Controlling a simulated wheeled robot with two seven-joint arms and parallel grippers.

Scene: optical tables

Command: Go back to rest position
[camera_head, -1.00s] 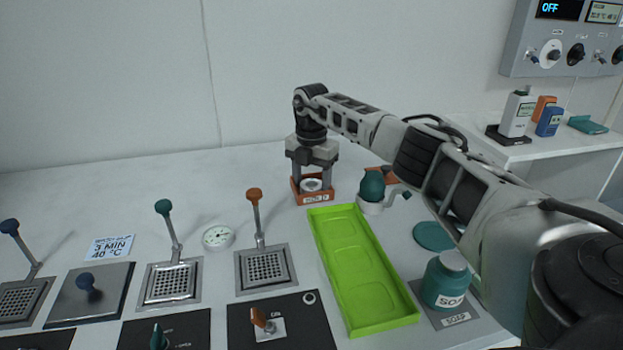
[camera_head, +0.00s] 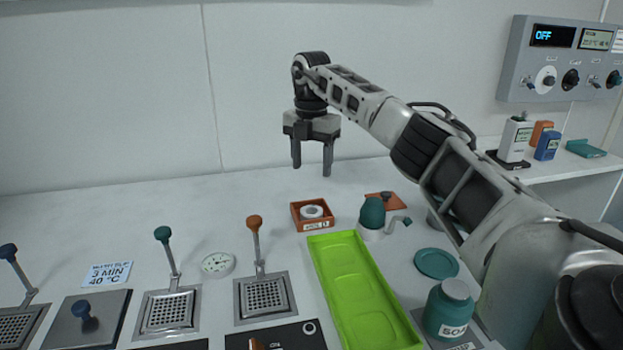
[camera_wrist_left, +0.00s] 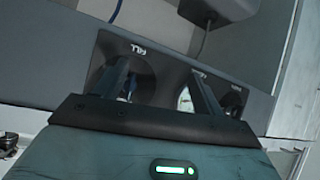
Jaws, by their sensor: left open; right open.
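My right gripper (camera_head: 312,160) is open and empty in the head view. It points down and hangs above the back of the table, over and behind a small orange-brown box (camera_head: 311,226) that holds a white ring (camera_head: 312,211). The gripper and the box are apart. My left gripper (camera_wrist_left: 160,85) shows only in the left wrist view. Its two fingers are spread apart with nothing between them. Beyond them is a dark grey panel with white lettering.
A green tray (camera_head: 364,285) lies in the middle, with a teal pot (camera_head: 373,215) and soap jar (camera_head: 450,308) to its right. Lever stations with metal grids (camera_head: 266,297) and a round dial (camera_head: 217,264) stand left. A control box (camera_head: 562,60) hangs at the upper right.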

